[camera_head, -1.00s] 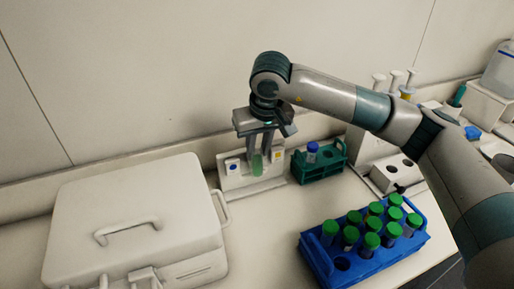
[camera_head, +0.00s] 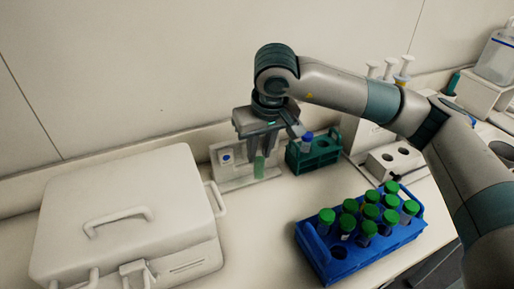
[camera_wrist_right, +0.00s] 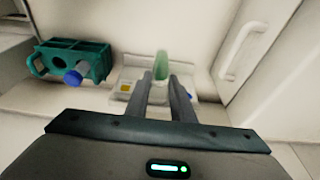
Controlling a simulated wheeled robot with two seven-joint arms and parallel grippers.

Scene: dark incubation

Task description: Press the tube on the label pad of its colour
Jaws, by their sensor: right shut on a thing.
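My right gripper (camera_head: 261,160) points down and is shut on a green tube (camera_head: 259,166), held upright in front of the white label board (camera_head: 235,180). The tube also shows between the fingers in the right wrist view (camera_wrist_right: 161,66). A blue pad (camera_head: 226,158) is visible on the board's left part in the head view. A yellow pad (camera_wrist_right: 125,87) shows in the wrist view; the gripper hides it in the head view. No green pad can be made out. I cannot tell whether the tube touches the board. My left gripper is not in view.
A green rack (camera_head: 313,155) with a blue-capped tube (camera_head: 307,137) stands just right of the board. A blue rack (camera_head: 322,255) with several green-capped tubes is in front. A large white case (camera_head: 125,225) stands at left. Bare table lies between the case and blue rack.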

